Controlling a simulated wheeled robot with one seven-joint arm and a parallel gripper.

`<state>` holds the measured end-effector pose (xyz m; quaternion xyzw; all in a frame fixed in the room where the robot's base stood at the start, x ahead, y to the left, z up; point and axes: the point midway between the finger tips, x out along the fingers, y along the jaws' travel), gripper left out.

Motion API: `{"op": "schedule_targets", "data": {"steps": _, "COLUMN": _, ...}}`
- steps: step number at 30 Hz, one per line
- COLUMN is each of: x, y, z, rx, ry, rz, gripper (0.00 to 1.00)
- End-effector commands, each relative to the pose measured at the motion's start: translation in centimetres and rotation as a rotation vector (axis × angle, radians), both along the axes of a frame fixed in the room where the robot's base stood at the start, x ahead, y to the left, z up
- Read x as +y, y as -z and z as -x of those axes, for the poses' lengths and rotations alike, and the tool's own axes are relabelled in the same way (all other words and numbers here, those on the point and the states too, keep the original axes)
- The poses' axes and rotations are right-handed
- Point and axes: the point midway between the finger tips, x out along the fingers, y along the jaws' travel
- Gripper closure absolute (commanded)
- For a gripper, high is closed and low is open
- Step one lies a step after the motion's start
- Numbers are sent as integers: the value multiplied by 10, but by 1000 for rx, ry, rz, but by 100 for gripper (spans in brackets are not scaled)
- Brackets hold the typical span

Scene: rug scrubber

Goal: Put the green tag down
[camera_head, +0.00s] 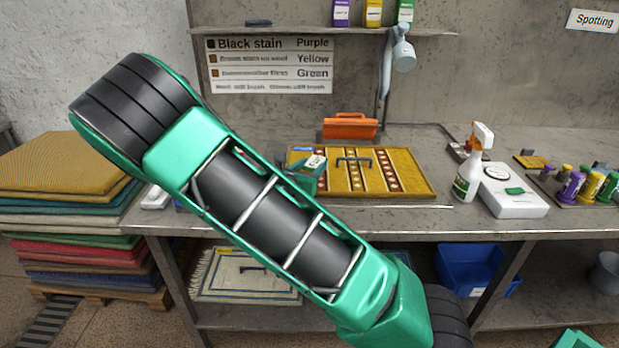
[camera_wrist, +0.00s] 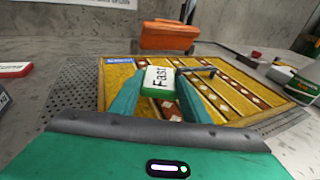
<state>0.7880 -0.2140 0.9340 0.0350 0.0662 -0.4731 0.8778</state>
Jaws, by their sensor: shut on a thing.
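The green tag (camera_wrist: 158,78) is a small block with a white face reading "Fast" and green edges. My gripper (camera_wrist: 163,92) is shut on it, with one teal finger on each side. The tag is over the left part of the yellow patterned rug (camera_wrist: 120,84); I cannot tell whether it touches the rug. In the head view the tag (camera_head: 315,162) shows at the left side of the rug (camera_head: 415,181), beyond my arm, and the gripper is partly hidden.
An orange box-like thing (camera_head: 349,128) stands behind the rug. A dark handle (camera_head: 354,161) lies on the rug. A spray bottle (camera_head: 468,172) and a white scale (camera_head: 513,203) stand to the right.

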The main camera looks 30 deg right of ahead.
Motion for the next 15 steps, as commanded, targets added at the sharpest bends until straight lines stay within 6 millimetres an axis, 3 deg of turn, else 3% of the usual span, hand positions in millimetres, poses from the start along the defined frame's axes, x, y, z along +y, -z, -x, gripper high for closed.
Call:
{"op": "schedule_targets", "data": {"steps": 7, "x": 0, "y": 29, "z": 0, "rx": 3, "ry": 0, "rz": 2, "gripper": 79}}
{"op": "schedule_targets", "data": {"steps": 15, "x": 0, "y": 35, "z": 0, "rx": 1, "ry": 1, "rz": -1, "gripper": 79}}
